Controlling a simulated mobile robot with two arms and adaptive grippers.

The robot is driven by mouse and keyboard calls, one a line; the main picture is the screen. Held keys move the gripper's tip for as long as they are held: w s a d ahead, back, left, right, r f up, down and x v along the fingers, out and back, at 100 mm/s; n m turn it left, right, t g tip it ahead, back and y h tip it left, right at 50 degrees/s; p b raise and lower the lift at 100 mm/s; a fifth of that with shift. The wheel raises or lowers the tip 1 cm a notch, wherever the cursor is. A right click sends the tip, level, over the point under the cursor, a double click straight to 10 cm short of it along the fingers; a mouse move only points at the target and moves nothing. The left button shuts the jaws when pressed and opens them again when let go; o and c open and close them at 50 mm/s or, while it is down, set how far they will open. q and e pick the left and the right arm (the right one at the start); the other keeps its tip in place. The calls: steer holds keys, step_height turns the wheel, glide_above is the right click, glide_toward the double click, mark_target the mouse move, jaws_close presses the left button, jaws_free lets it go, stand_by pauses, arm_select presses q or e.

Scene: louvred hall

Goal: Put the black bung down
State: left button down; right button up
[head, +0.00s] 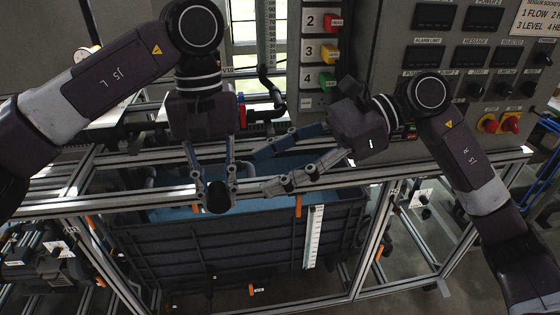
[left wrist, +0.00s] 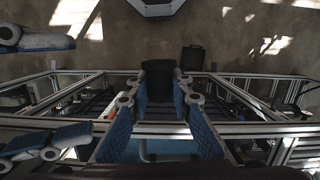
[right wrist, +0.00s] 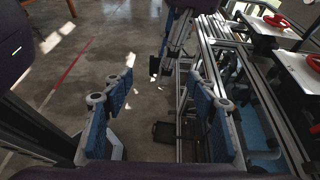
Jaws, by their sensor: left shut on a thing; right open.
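The black bung (head: 218,198) is a short dark cylinder. My left gripper (head: 217,190) points down and is shut on it, just above the front frame rail and tank edge in the head view. In the left wrist view the bung (left wrist: 160,82) sits between the two blue-padded fingertips. Whether its underside touches anything cannot be told. My right gripper (head: 266,170) reaches in from the right, its fingers spread and empty, a little right of the bung. The right wrist view also shows its fingers (right wrist: 160,88) apart with nothing between them.
A dark tank (head: 240,245) with bluish contents stands inside an aluminium frame (head: 80,208). A grey control panel (head: 395,110) with buttons rises at the back right. Red, yellow and green blocks (head: 331,52) are on its left side. Open floor (right wrist: 70,70) shows in the right wrist view.

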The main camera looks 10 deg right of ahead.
mark_target(221, 191)
steer(key=x, duration=1.1)
steer(key=shift+r, duration=0.1)
